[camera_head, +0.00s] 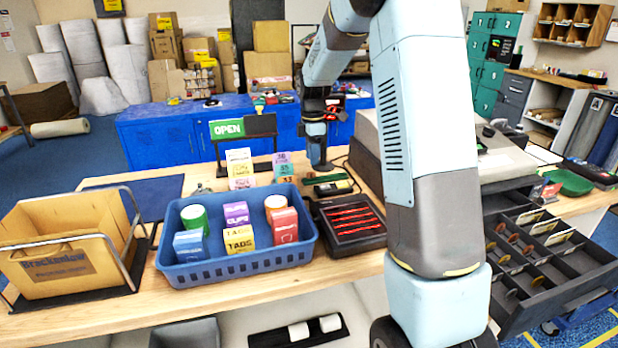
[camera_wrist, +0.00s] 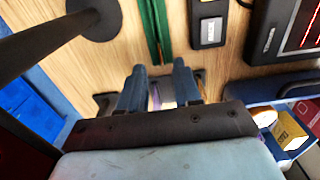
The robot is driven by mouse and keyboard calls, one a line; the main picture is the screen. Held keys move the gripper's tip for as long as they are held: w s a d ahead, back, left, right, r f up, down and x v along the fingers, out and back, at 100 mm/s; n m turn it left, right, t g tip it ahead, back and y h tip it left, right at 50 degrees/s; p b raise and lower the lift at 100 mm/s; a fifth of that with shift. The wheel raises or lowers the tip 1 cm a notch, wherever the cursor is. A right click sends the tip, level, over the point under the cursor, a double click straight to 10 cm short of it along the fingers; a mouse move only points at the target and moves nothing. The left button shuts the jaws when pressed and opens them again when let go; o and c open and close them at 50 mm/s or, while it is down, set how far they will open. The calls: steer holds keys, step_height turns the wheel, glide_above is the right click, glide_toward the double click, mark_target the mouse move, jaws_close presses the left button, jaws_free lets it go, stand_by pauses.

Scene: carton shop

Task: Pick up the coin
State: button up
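Several brown, copper-coloured coins (camera_head: 513,238) stand on edge in the compartments of the open dark cash drawer (camera_head: 596,285) at the right in the head view. I cannot tell which one the task means. No coin shows in the wrist view. My gripper (camera_head: 318,166) points down over the back of the wooden counter, far left of the drawer, behind the blue basket. In the wrist view my gripper (camera_wrist: 159,82) has its two fingers apart, with no object clearly held. A purple and white thing shows beyond the gap.
A green long object (camera_wrist: 157,28) and small device (camera_wrist: 208,27) lie near my gripper. Banknotes (camera_head: 545,226) fill other drawer compartments.

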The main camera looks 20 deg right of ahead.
mark_target(311, 176)
steer(key=shift+f, duration=2.65)
jaws_close()
